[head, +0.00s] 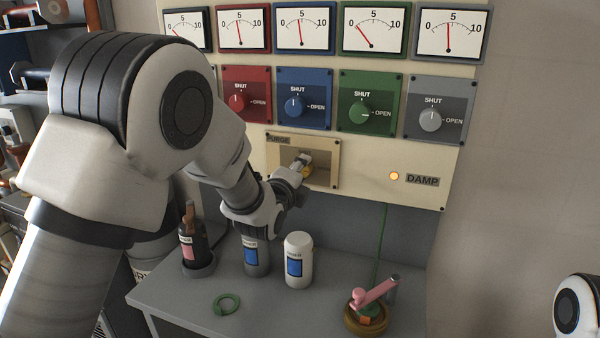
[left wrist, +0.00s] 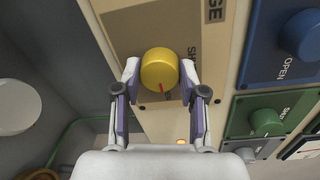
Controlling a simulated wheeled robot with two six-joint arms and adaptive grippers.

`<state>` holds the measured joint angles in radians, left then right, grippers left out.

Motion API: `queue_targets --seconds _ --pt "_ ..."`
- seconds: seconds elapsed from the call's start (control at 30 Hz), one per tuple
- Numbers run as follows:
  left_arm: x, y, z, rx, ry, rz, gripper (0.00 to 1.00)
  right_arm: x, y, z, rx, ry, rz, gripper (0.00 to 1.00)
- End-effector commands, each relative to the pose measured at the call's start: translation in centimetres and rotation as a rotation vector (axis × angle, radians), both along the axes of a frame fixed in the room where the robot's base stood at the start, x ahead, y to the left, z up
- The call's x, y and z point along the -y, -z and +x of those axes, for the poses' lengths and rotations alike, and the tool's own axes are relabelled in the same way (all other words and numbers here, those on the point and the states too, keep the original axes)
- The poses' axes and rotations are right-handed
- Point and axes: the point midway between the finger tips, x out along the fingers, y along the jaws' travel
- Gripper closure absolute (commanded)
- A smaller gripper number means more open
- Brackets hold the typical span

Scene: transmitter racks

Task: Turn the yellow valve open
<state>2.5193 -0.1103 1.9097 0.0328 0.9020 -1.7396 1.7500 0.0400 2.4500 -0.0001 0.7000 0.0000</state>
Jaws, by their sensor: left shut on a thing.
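The yellow valve (head: 307,171) is a round knob on the tan PURGE panel (head: 328,150), mostly hidden behind my gripper in the head view. In the left wrist view the yellow valve (left wrist: 159,66) sits between the two fingers, with a short red mark on its face toward the wrist. My left gripper (head: 302,163) reaches in from the left and is shut on the knob. It also shows in the left wrist view (left wrist: 160,82), one finger on each side. My right gripper is out of view.
Above are red (head: 236,103), blue (head: 294,107), green (head: 360,113) and grey (head: 431,121) knobs under a row of gauges. Below, bottles (head: 299,262) and a pink-handled item (head: 375,292) stand on a grey shelf (head: 330,305).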

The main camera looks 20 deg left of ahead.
Motion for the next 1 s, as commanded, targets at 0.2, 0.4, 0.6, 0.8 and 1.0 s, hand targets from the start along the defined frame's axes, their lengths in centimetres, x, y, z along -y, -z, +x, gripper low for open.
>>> queue_targets --seconds 0.2,0.4,0.6,0.8,1.0 --pt "0.0 -0.1 0.0 0.003 0.001 0.0 0.33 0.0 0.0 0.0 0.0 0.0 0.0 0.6" --pt "0.0 -0.1 0.0 0.002 0.0 0.0 0.33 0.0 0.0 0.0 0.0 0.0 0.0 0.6" --pt "0.0 -0.1 -0.9 0.0 0.0 0.0 0.33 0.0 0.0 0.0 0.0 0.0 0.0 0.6" --pt "-0.2 -0.4 -5.3 0.001 0.0 0.0 0.33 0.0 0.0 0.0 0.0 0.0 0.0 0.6" --pt "-0.3 -0.6 -10.1 0.0 0.0 0.0 0.33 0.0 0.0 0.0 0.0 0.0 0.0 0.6"
